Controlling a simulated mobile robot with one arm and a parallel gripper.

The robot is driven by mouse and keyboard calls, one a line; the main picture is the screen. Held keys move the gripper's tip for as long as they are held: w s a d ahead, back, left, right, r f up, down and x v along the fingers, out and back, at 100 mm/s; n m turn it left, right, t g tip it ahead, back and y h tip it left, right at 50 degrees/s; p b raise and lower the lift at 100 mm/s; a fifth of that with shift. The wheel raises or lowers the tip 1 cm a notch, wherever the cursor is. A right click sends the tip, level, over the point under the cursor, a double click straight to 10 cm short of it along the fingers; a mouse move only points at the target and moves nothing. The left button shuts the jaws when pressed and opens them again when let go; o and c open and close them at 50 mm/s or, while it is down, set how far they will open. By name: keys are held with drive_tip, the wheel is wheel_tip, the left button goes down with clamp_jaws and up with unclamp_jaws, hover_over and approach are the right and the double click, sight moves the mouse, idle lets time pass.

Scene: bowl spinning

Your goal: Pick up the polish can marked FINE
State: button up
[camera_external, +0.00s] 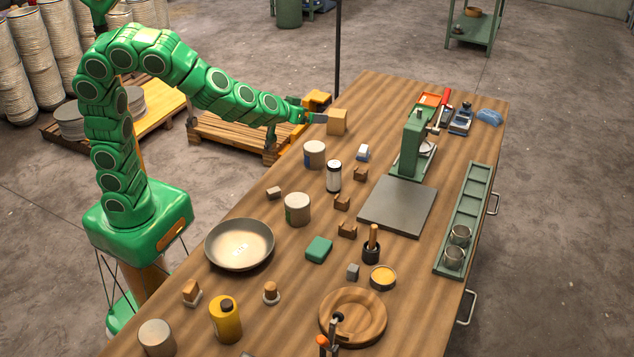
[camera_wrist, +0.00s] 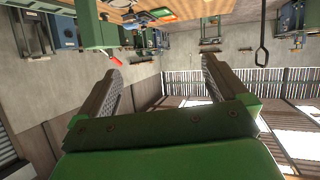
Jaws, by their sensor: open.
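Several metal cans stand on the wooden workbench (camera_external: 262,300): a can with a blue label (camera_external: 314,154), a can with a green label (camera_external: 297,208) and a plain-looking can (camera_external: 157,337) at the near left. No marking is legible, so I cannot tell which is FINE. My gripper (camera_external: 322,118) is at the bench's far left edge, beside a tan block (camera_external: 338,121) and above and behind the blue-label can. In the wrist view my gripper (camera_wrist: 160,68) has its two fingers wide apart with nothing between them. No can is identifiable there.
Small wooden blocks (camera_external: 342,202), a shallow metal bowl (camera_external: 239,244), a yellow container (camera_external: 225,318) and a green press (camera_external: 412,145) also occupy the bench. A grey plate (camera_external: 397,205) lies bare.

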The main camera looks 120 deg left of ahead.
drive_tip(key=s+a+f+n+g+y, duration=0.1)
drive_tip(key=s+a+g, duration=0.2)
drive_tip(key=s, duration=0.1)
approach(309, 150)
drive_tip(key=x, duration=0.5)
drive_tip(key=shift+w+a+f, duration=0.1)
drive_tip(key=shift+f, duration=0.2)
drive_tip(key=shift+r+x, duration=0.2)
drive_tip(key=shift+x, duration=3.7)
drive_tip(key=c, duration=1)
